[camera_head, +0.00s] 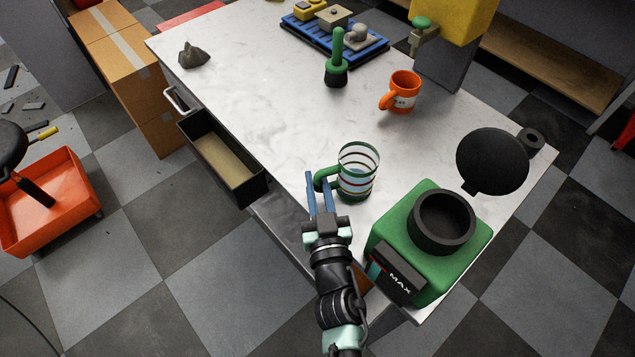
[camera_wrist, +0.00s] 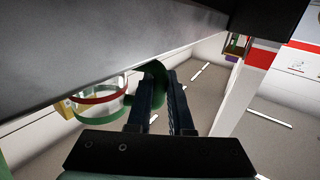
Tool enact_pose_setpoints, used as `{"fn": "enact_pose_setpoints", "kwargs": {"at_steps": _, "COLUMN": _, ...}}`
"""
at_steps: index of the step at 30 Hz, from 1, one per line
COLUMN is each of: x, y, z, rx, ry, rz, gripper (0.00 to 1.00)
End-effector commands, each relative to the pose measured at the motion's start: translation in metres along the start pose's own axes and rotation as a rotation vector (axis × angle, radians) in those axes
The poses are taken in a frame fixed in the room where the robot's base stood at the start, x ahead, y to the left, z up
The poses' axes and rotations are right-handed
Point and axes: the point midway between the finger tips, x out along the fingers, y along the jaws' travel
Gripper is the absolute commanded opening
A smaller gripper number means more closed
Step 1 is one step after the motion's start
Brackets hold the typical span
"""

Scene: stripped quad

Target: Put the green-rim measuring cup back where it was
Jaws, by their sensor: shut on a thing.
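The green-rim measuring cup (camera_head: 357,184) is clear, with red, white and green bands and a green handle on its left side. It is upright near the front edge of the white table (camera_head: 270,85). My gripper (camera_head: 319,178) reaches it from the front and is shut on the green handle. In the wrist view my gripper (camera_wrist: 163,82) has the handle between its blue fingers, and the banded cup (camera_wrist: 100,98) shows to the left. I cannot tell whether the cup's base touches the tabletop.
A green machine (camera_head: 455,262) with a black round opening stands right of the cup, a black disc (camera_head: 492,162) behind it. An orange mug (camera_head: 404,92), a green-handled tool (camera_head: 337,60), a blue tray (camera_head: 365,45) and a rock (camera_head: 194,55) stand farther back. An open drawer (camera_head: 258,187) juts out left.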

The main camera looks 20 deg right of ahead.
Motion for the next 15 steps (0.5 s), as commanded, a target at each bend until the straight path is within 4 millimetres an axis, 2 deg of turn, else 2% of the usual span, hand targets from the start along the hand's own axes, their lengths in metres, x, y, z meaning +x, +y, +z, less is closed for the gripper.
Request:
{"fn": "enact_pose_setpoints", "kwargs": {"at_steps": 4, "x": 0.0002, "y": -0.0001, "z": 0.0029, "rx": -0.001, "ry": 0.001, "rz": 0.000, "gripper": 0.00}}
{"fn": "enact_pose_setpoints", "kwargs": {"at_steps": 5, "x": 0.0000, "y": 0.0001, "z": 0.0035, "rx": -0.001, "ry": 0.000, "rz": 0.000, "gripper": 0.21}}
{"fn": "enact_pose_setpoints", "kwargs": {"at_steps": 9, "x": 0.0000, "y": 0.0001, "z": 0.0025, "rx": -0.001, "ry": 0.000, "rz": 0.000, "gripper": 0.46}}
{"fn": "enact_pose_setpoints", "kwargs": {"at_steps": 10, "x": 0.0000, "y": 0.0001, "z": 0.0025, "rx": -0.001, "ry": 0.000, "rz": 0.000, "gripper": 0.49}}
{"fn": "enact_pose_setpoints", "kwargs": {"at_steps": 15, "x": 0.0000, "y": 0.0002, "z": 0.0025, "rx": 0.000, "ry": 0.000, "rz": 0.000, "gripper": 0.49}}
